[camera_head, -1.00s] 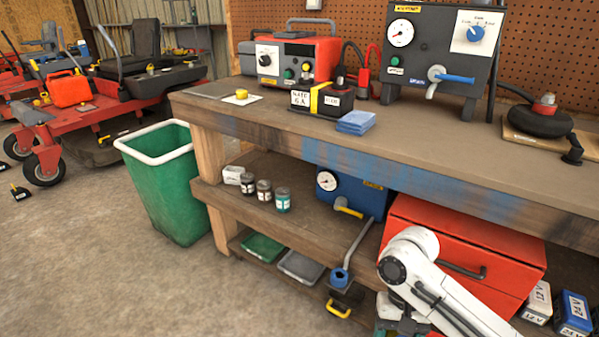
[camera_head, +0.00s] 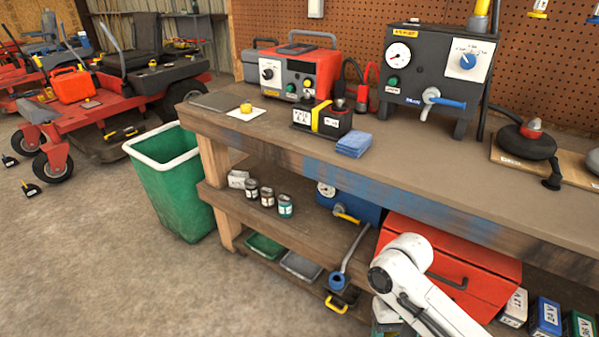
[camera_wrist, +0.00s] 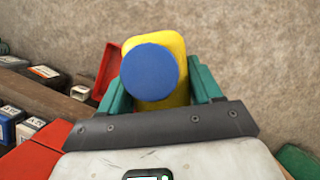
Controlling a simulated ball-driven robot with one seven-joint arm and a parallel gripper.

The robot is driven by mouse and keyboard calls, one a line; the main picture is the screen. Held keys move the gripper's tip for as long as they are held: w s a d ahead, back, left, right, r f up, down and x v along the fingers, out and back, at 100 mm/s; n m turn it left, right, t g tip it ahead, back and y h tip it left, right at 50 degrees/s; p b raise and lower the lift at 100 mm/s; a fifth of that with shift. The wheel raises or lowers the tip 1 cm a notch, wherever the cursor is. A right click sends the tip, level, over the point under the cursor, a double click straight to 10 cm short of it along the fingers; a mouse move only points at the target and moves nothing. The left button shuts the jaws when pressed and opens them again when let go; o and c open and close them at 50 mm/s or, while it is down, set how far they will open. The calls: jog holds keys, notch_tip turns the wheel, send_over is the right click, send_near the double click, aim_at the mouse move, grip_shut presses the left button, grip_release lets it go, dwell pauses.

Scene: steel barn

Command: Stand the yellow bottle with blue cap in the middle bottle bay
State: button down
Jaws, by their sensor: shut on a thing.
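The yellow bottle with a round blue cap (camera_wrist: 149,73) is between the two green fingers of my gripper (camera_wrist: 160,88) in the wrist view. The gripper is shut on it, and the cap faces the camera. In the head view my white arm is at the lower right, in front of the bench, and the bottle cannot be made out. I cannot identify the middle bottle bay in either view.
A wooden workbench (camera_head: 420,190) holds a red and grey charger (camera_head: 299,72), a black battery (camera_head: 322,117) and a dark gauge unit (camera_head: 440,65). A red toolbox (camera_head: 455,262) is on its lower shelf. A green bin (camera_head: 172,190) stands left. The concrete floor in front is open.

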jog(key=r+p, duration=0.2)
jog(key=p, duration=0.1)
jog(key=s+r+p, duration=0.1)
jog(key=r+p, duration=0.1)
jog(key=p, duration=0.1)
jog(key=r+p, duration=0.2)
jog(key=p, duration=0.1)
jog(key=shift+s+r+p, duration=0.3)
jog(key=shift+r+p, duration=0.05)
jog(key=shift+r, duration=0.05)
jog(key=shift+s+r+p, duration=0.2)
jog(key=shift+r+p, duration=0.05)
jog(key=shift+p, duration=0.45)
jog(key=shift+s+d, duration=0.15)
